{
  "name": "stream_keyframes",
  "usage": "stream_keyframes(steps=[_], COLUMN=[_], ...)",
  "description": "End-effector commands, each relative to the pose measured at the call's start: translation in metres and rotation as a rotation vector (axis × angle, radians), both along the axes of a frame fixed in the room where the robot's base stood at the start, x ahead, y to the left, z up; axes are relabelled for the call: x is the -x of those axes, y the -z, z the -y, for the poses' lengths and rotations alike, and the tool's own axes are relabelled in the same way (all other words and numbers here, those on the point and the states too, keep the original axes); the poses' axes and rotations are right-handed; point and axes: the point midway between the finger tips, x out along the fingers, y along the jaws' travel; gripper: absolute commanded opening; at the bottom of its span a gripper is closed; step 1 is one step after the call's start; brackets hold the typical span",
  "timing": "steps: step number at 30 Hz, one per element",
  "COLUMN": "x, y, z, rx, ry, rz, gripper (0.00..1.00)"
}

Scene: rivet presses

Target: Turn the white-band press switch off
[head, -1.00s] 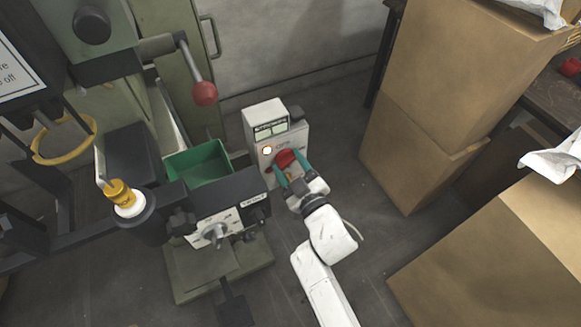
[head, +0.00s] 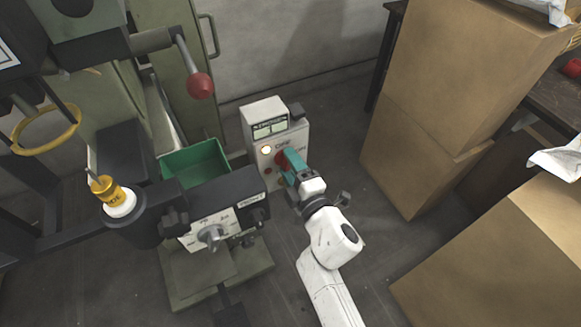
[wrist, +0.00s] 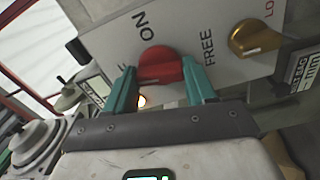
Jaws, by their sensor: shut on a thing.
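The switch is a red knob (head: 281,158) on the face of a pale control box (head: 262,122). In the wrist view the red knob (wrist: 160,72) sits between my two teal fingertips, one at each end. My gripper (head: 291,160) is shut on it; it also shows in the wrist view (wrist: 161,86). The word ON stands just above the knob in the wrist view. Another label at the left is mostly hidden by a finger. A lamp (head: 265,150) on the box glows.
A brass knob (wrist: 254,38) lies right of the red one, beside the word FREE. A green bin (head: 195,163) and a press lever with a red ball (head: 200,86) stand left. Cardboard boxes (head: 415,170) stand right. Some floor between is clear.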

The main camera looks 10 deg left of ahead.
Motion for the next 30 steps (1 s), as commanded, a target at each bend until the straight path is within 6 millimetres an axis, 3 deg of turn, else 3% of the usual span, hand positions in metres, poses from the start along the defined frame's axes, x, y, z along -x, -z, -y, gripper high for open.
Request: stream_keyframes(steps=[12, 28, 29, 30], x=[0.0009, 0.0011, 0.0011, 0.0011], y=[0.0017, 0.0018, 0.0018, 0.0018], z=[-0.0008, -0.0009, -0.0010, -0.0009], rx=[0.148, 0.166, 0.166, 0.166], ry=[-0.001, -0.002, -0.002, -0.002], rz=[0.098, 0.109, 0.109, 0.109], gripper=[0.25, 0.25, 0.57, 0.61])
